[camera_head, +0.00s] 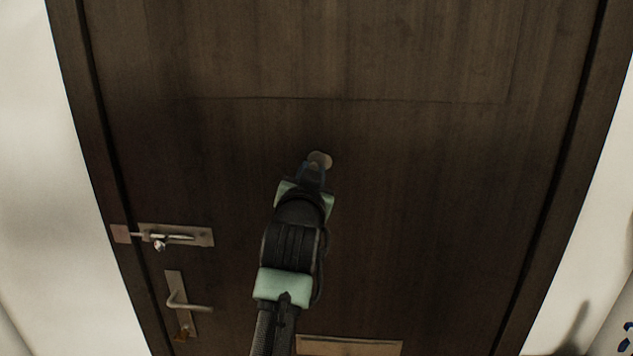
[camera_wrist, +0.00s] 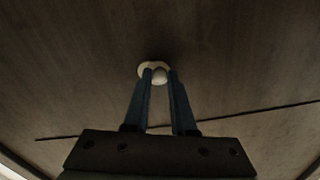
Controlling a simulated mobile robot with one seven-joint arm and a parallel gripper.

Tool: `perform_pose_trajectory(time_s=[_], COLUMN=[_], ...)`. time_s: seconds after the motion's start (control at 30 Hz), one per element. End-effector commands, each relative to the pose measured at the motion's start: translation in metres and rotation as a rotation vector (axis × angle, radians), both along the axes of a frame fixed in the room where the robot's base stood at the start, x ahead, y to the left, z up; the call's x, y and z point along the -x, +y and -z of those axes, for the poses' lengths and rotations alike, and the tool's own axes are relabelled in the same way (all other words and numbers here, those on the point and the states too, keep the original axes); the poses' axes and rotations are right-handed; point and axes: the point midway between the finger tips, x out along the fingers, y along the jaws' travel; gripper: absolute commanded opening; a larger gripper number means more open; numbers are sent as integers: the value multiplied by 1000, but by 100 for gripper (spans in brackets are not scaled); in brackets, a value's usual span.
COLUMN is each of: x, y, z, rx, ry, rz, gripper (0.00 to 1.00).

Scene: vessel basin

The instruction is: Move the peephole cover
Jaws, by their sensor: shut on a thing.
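The peephole cover (camera_head: 320,159) is a small, pale brass-coloured piece on the dark wooden door (camera_head: 430,200), near the middle of the head view. My gripper (camera_head: 314,168) reaches up to it from below and partly hides it. In the wrist view the cover (camera_wrist: 144,69) shows as a pale rounded plate with a light round part (camera_wrist: 160,76) between the tips of my two blue fingers (camera_wrist: 161,74). The fingers are shut on the cover. Whether the peephole is uncovered cannot be told.
A slide bolt (camera_head: 180,236) and a lever handle (camera_head: 185,303) sit at the door's lower left. A metal plate, likely a mail slot (camera_head: 348,346), is at the bottom. The door surface around the cover is bare. Pale walls (camera_head: 30,120) flank the frame.

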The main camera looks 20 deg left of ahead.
Motion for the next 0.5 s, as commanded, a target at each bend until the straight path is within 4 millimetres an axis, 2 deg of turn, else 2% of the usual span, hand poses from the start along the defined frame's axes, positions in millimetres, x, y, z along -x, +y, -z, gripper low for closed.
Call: perform_pose_trajectory(time_s=[0.5], x=[3], y=[11], z=[-11], rx=[-460], ry=[131], rz=[-1], gripper=[0])
